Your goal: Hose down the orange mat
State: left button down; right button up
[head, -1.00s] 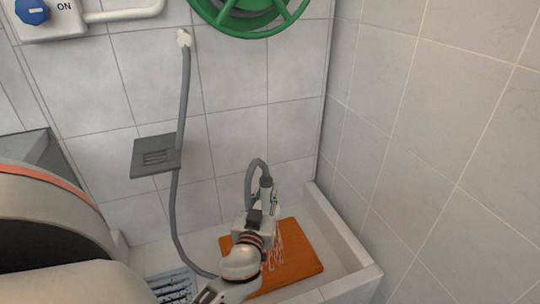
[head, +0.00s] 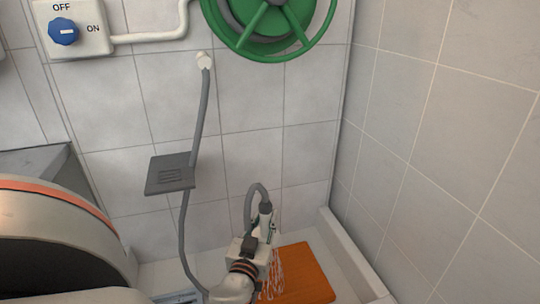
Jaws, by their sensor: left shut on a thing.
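The orange mat (head: 305,274) lies flat in the low white-walled basin at the lower right, cut off by the bottom edge of the view. My left gripper (head: 260,228) is above the mat's left side, shut on the hose nozzle (head: 265,208). The grey hose (head: 186,232) hangs from a wall fitting and loops up into the nozzle's top. White streaks of water (head: 277,272) fall from the nozzle onto the mat's left part. The arm hides the mat's left edge. My right gripper is out of view.
A blue knob (head: 64,32) on a wall box points toward ON. A green hose reel (head: 268,22) is mounted at the top. A grey shelf (head: 170,174) juts from the wall beside the hose. The basin's raised wall (head: 348,250) and a tiled wall bound the right side.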

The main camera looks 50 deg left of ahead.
pick_arm(q)
jog(key=shift+s+a+r, duration=0.1)
jog(key=shift+s+a, duration=0.15)
jog(key=shift+s, duration=0.3)
jog(key=shift+s+a, duration=0.2)
jog(key=shift+s, duration=0.3)
jog(key=shift+s, duration=0.1)
jog(key=shift+s, duration=0.1)
